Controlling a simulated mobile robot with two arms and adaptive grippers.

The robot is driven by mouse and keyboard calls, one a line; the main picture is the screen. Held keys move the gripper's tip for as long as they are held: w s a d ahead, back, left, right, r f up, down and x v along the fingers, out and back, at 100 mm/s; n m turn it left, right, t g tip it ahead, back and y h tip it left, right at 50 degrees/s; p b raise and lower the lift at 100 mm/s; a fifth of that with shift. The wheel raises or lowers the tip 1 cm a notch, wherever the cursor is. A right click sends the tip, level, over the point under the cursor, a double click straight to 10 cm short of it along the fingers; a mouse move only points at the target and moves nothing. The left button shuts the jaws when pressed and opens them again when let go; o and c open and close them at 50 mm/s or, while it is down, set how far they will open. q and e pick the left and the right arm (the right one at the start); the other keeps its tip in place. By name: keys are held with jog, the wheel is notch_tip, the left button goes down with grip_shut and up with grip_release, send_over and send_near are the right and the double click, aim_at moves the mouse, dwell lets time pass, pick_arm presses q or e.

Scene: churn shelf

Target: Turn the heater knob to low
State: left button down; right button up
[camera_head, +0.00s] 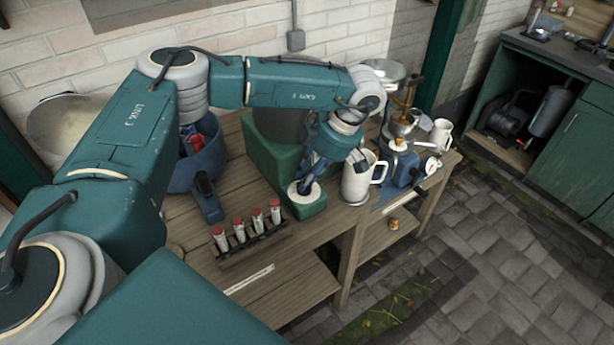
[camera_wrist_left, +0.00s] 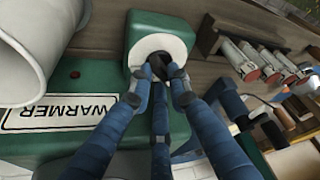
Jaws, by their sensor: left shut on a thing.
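The green warmer (camera_head: 264,163) stands on the wooden shelf below my left arm. It also shows in the left wrist view (camera_wrist_left: 185,127), with a "WARMER" label and a small red light. On its green knob block is a round white dial (camera_wrist_left: 147,44) with a dark heater knob (camera_wrist_left: 158,60) at its centre. My left gripper (camera_wrist_left: 162,74) is shut on the knob, its blue fingers around it. In the head view the left gripper (camera_head: 306,184) reaches down onto the dial; its fingers largely hide the knob, and its setting is not readable.
A white mug (camera_head: 357,183) stands close to the right of the gripper. A rack with several red-capped tubes (camera_head: 240,237) sits at the front left. A blue pot (camera_head: 196,168) is behind it. A burner stand (camera_head: 397,166) stands farther right.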

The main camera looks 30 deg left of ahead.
pick_arm(q)
jog(key=m+t+b, duration=0.1)
jog(key=m, duration=0.1)
jog(key=m+t+b, duration=0.1)
jog(key=m, duration=0.2)
jog(key=shift+s+d+f+b, duration=0.1)
jog(key=shift+f+b, duration=0.05)
jog(key=shift+b, duration=0.25)
jog(key=shift+m+t+b, duration=0.7)
jog(key=shift+m+b, duration=0.25)
jog(key=shift+m, duration=0.85)
jog(key=shift+r, duration=0.2)
jog(key=c, duration=1.9)
grip_release()
jog(key=shift+s+d, duration=0.1)
jog(key=v, duration=1.2)
